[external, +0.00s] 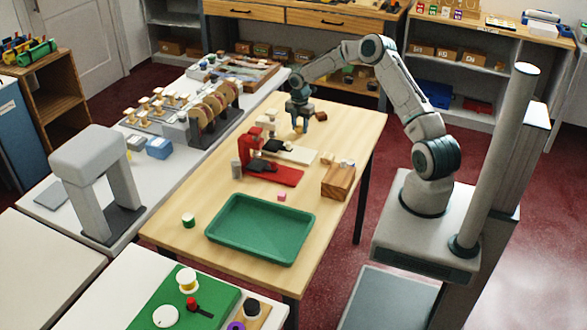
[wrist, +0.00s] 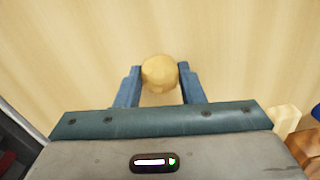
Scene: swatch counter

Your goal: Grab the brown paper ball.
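A tan-brown ball (wrist: 159,73), which looks like the paper ball, shows in the wrist view between the two blue fingertips of my gripper (wrist: 160,80). The fingers stand apart on either side of it, very close to its sides; I cannot tell whether they touch it. In the external view my gripper (external: 300,119) points down low over the far part of the wooden table, with the ball (external: 298,128) small and partly hidden at its fingertips. The ball appears to rest on the table.
A dark brown piece (external: 321,116) lies right of my gripper. Nearer on the wooden table (external: 345,130) are a red device (external: 272,174), a wooden block (external: 338,183) and a green tray (external: 262,230). Bare tabletop surrounds the ball in the wrist view.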

